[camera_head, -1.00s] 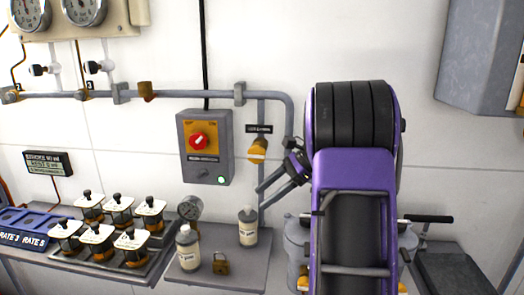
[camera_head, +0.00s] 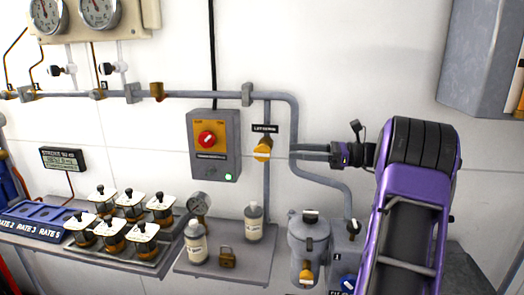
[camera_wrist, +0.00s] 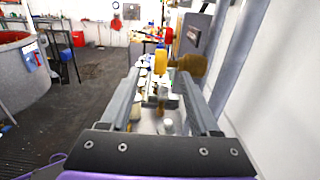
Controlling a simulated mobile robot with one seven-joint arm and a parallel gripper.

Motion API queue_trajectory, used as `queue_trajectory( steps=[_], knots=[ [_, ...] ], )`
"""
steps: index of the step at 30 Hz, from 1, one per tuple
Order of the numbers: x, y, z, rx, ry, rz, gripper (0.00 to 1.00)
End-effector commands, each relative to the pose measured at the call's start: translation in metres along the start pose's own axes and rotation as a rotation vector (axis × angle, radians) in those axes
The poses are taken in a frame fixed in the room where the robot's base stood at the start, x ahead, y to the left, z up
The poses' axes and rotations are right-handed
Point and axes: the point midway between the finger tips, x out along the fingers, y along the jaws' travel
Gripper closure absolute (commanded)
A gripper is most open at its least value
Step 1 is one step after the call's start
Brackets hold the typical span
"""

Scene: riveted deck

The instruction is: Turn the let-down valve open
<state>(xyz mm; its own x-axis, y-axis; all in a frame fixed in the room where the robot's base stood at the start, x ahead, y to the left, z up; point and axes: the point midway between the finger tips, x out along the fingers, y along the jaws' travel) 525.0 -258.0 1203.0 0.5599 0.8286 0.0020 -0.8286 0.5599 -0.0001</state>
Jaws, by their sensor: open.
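The let-down valve (camera_head: 262,150) is a yellow-handled fitting on a vertical grey pipe, just under a dark label (camera_head: 265,128). My gripper (camera_head: 292,151) is open and empty, pointing left at the valve from its right side. In the head view a small gap shows between the fingertips and the handle. In the wrist view the yellow handle (camera_wrist: 160,62) stands upright beyond the fingertips, between their lines, with a brass valve body (camera_wrist: 191,66) to its right. My gripper (camera_wrist: 159,80) shows there with its two fingers spread. Nothing visibly touches the handle.
A switch box (camera_head: 214,145) with a red knob is left of the valve. A shelf (camera_head: 225,265) below holds two bottles, a padlock (camera_head: 228,257) and a gauge (camera_head: 199,204). A grey canister (camera_head: 310,248) stands below my gripper. A bent pipe (camera_head: 325,183) runs beneath the fingers.

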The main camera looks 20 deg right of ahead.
Motion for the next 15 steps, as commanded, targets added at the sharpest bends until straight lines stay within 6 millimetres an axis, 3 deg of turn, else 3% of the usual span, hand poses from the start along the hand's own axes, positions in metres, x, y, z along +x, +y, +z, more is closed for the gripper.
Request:
queue_trajectory(
  steps=[9, 15],
  knots=[
    [0.069, 0.001, -0.001, 0.000, 0.001, 0.004, 0.38],
    [0.095, 0.001, 0.000, -0.001, 0.002, 0.001, 0.38]
  ],
)
